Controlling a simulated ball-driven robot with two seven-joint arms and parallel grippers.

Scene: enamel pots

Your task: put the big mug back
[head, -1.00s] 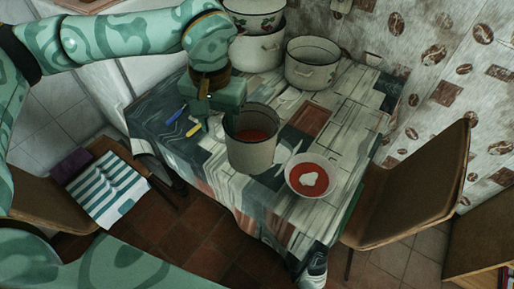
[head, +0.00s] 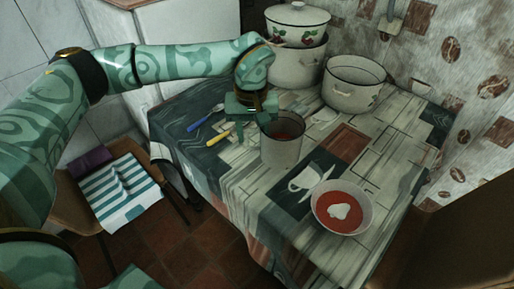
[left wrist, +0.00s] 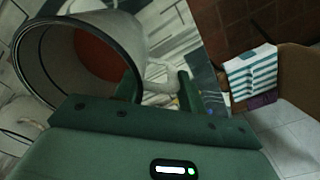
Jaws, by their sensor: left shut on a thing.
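The big mug (head: 281,150) is a tall grey-white enamel mug with a dark rim and something red inside. It is upright over the near middle of the table; I cannot tell whether its base touches the cloth. In the left wrist view the mug (left wrist: 140,45) fills the upper left, with its handle (left wrist: 160,76) between my fingers. My left gripper (head: 262,116) is shut on this handle, at the mug's back left side. The left gripper also shows in the left wrist view (left wrist: 160,90). My right gripper is not in view.
A bowl of red soup (head: 324,219) stands front right of the mug. An open pot (head: 350,95) and stacked pots (head: 297,70) stand behind. A blue-handled utensil (head: 200,122) and a yellow-handled one (head: 220,138) lie left. Chairs flank the table (head: 265,197).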

